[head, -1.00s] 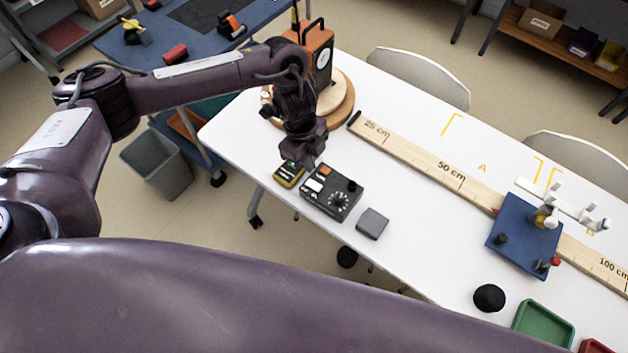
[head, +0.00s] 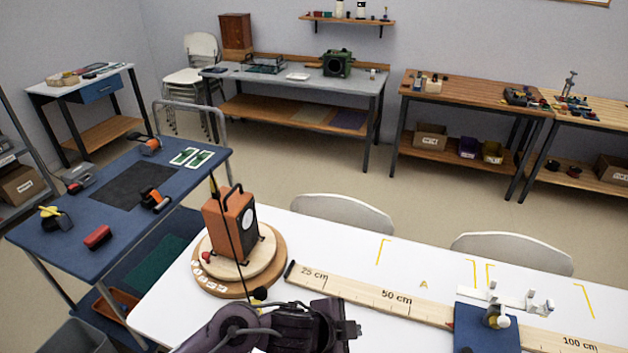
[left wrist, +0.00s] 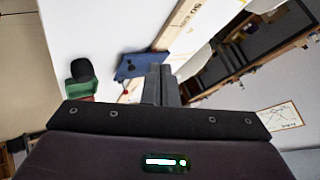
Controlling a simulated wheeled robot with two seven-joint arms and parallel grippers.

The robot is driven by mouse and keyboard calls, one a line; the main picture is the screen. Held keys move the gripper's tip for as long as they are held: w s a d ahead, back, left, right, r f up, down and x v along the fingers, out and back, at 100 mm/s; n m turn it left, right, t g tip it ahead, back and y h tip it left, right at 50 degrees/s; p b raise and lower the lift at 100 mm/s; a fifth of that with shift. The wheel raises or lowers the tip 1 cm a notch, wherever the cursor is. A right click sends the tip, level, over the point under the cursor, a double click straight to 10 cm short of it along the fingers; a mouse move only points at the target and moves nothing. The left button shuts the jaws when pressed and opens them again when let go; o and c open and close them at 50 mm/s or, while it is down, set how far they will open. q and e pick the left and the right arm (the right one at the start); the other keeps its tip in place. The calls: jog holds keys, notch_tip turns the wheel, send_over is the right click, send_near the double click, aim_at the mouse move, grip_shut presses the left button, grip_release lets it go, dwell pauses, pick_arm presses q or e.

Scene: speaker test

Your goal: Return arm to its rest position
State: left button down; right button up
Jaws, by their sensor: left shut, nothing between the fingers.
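My left arm comes in at the bottom of the head view, and its dark left gripper (head: 348,330) points right over the near side of the white table (head: 180,300). In the left wrist view the two grey fingers (left wrist: 160,78) lie together, shut, with nothing between them. Much of the arm is below the picture edge. My right gripper is not in view.
An orange boxy device (head: 229,226) stands on a round wooden turntable (head: 200,282) just left of the gripper. A wooden ruler (head: 352,293) runs right to a blue board (head: 485,335). A blue cart (head: 185,213) holds tools at left.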

pick_arm(q)
jog(key=a+r+n+t+y, duration=0.2)
jog(key=a+r+n+y, duration=0.1)
jog(key=a+n, duration=0.8)
jog(key=s+a+f+n+g+y, duration=0.1)
jog(key=s+a+n+g+y, duration=0.15)
jog(key=s+a, duration=0.45)
jog(key=s+a+f+n+g+y, duration=0.15)
jog(key=s+a+n, duration=0.25)
jog(key=a, duration=0.5)
notch_tip(320, 180, down, 30)
jog(key=s+f+b, duration=0.1)
jog(key=s, duration=0.1)
jog(key=s+a+f+m+g, duration=0.1)
jog(key=s+a+f+g, duration=0.1)
jog(key=s+f, duration=1.7)
jog(key=shift+s+a+f+b, duration=0.15)
jog(key=shift+s+a+b, duration=0.2)
jog(key=shift+a, duration=0.3)
